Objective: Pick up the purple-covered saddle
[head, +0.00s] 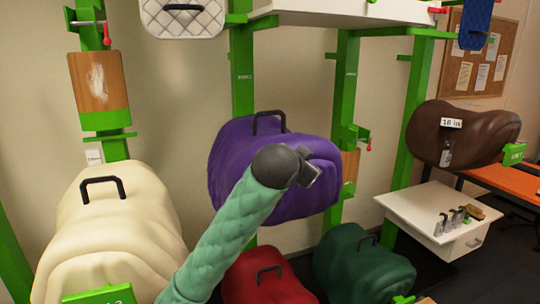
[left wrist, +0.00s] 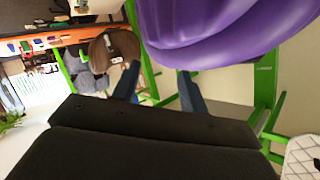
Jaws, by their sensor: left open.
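The purple-covered saddle (head: 240,145) hangs on the green rack in the middle of the head view, with a black handle (head: 269,116) on top. My left arm, in a quilted green sleeve, reaches up in front of it and hides part of its front. My left gripper (head: 308,172) is before the saddle's right part, below the handle. In the left wrist view the two dark fingers (left wrist: 158,82) are apart with nothing between them. The purple cover (left wrist: 215,30) fills the top right there; the handle does not show. I cannot tell if the gripper touches the cover.
A cream saddle (head: 115,235) stands at left, red (head: 265,275) and green (head: 362,268) ones below, a brown one (head: 465,132) at right. Green posts (head: 243,75) flank the purple saddle. A white drawer unit (head: 430,215) stands at lower right.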

